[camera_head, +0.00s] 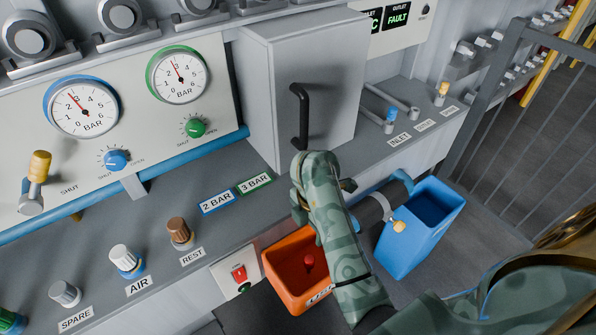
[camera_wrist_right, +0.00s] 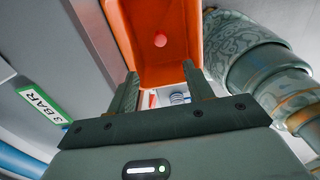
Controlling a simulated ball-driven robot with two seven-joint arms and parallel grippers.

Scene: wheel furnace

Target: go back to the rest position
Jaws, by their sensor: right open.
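My right arm comes in from the lower right in the head view, its end raised over the bench edge in front of the grey cabinet (camera_head: 305,85). The arm's own links mostly hide the hand there. In the right wrist view my right gripper (camera_wrist_right: 162,82) is open, its two fingers apart with nothing held between them. In the head view the orange bin (camera_head: 275,268) is partly covered by my right arm. My left gripper is not in view.
A blue bin (camera_head: 400,255) stands right of my arm. The cabinet's black handle (camera_head: 300,115) is close above the arm's end. The bench carries knobs, including a brown one (camera_head: 180,232) at the REST label. A railing (camera_head: 490,100) stands at right.

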